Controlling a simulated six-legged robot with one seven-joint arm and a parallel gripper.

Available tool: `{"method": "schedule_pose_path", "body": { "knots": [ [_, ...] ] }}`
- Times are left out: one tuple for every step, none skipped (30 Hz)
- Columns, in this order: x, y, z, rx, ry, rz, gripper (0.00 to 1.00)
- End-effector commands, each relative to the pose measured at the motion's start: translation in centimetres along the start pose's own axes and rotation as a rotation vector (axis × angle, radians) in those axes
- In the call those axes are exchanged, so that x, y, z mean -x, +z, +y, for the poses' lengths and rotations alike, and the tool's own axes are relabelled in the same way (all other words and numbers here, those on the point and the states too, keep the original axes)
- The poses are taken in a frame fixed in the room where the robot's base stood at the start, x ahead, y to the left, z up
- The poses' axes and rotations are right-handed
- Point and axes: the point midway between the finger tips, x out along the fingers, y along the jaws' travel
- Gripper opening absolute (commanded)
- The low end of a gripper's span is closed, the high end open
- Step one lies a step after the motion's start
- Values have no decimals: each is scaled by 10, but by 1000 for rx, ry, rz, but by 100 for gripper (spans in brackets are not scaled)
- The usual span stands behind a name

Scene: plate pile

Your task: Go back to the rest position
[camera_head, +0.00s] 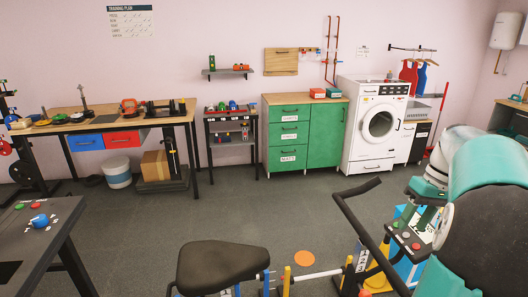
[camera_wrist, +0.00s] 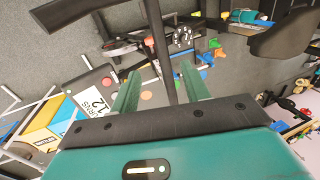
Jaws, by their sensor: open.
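My gripper (camera_wrist: 160,72) shows in the wrist view with its two green fingers spread apart and nothing held between them. A dark bar (camera_wrist: 160,45) crosses the view between the fingers; I cannot tell how far beyond them it lies. An exercise bike stands close in front of me, with a black seat (camera_head: 222,265) and a black handlebar (camera_head: 362,212). The seat also shows at the upper right of the wrist view (camera_wrist: 288,38).
An orange disc (camera_head: 304,258) lies on the floor beyond the bike. A dark table (camera_head: 38,245) stands at left. A workbench (camera_head: 75,125), small rack (camera_head: 232,150), green cabinet (camera_head: 325,140) and washing machine (camera_head: 375,130) line the back wall. The middle floor is clear.

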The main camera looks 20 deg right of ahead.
Motion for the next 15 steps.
{"method": "schedule_pose_path", "body": {
  "knots": [
    [0,0,0,0,0,0,46],
    [0,0,0,0,0,0,46],
    [0,-1,-2,2,2,0,46],
    [0,-2,-5,4,6,-1,46],
    [-1,-3,-9,6,11,-2,46],
    [-2,-6,-18,11,23,-3,46],
    [-2,-8,-27,16,36,-3,46],
    [-3,-10,-37,22,48,-4,46],
    [-5,-14,-54,30,70,-2,46],
    [-6,-16,-68,37,88,0,46],
    [-8,-18,-82,43,107,4,46],
    [-11,-19,-102,52,132,11,46],
    [-14,-19,-116,59,151,18,46],
    [-16,-19,-131,67,169,26,46],
    [-20,-18,-149,76,191,38,46]
  ]
}}
